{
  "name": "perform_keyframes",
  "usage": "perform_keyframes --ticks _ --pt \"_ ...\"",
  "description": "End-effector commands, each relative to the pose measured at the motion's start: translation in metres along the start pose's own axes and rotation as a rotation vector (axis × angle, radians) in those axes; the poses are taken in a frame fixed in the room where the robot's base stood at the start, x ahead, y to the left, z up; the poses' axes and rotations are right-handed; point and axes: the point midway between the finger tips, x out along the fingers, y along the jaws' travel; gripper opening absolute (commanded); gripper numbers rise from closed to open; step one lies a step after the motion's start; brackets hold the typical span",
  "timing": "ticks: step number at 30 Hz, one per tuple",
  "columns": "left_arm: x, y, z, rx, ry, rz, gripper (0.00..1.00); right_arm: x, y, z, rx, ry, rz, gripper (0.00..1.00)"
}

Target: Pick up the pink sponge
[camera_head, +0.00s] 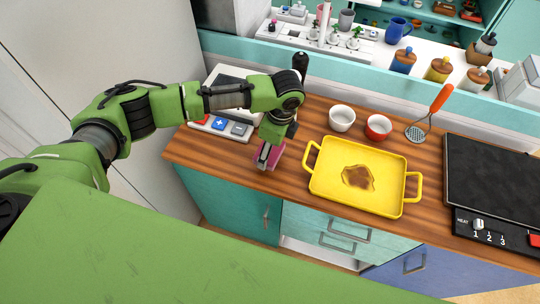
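The pink sponge (277,157) is at the front left of the wooden counter, near its front edge. My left gripper (264,164) points down right at the sponge and covers part of it. Pink shows beside the fingers. The fingers are small and partly hidden, so I cannot tell whether they are closed on the sponge or whether it is off the counter. My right gripper is not in view.
A yellow tray (330,188) with a brown piece of food sits right of the sponge. Behind it are a white bowl (342,118), a red bowl (378,127) and an orange-handled utensil (438,101). A black cooktop (495,178) is at right. A cash register-like device (220,128) stands behind my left gripper.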

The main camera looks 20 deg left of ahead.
Motion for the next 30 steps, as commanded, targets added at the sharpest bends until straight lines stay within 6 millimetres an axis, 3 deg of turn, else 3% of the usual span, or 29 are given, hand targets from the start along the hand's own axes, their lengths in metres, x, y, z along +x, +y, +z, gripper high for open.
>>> perform_keyframes --ticks 7,12,21,30 --pt "-0.059 0.038 -0.022 0.006 0.004 -0.006 0.58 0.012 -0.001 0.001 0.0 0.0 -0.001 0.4" --pt "-0.081 0.073 -0.044 0.006 0.003 -0.002 0.58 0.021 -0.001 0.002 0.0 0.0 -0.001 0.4" --pt "-0.105 0.107 -0.066 0.002 0.002 0.0 0.58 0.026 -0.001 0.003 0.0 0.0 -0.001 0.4" --pt "-0.109 0.112 -0.068 -0.001 0.0 0.001 0.58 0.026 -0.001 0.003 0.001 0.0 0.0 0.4"
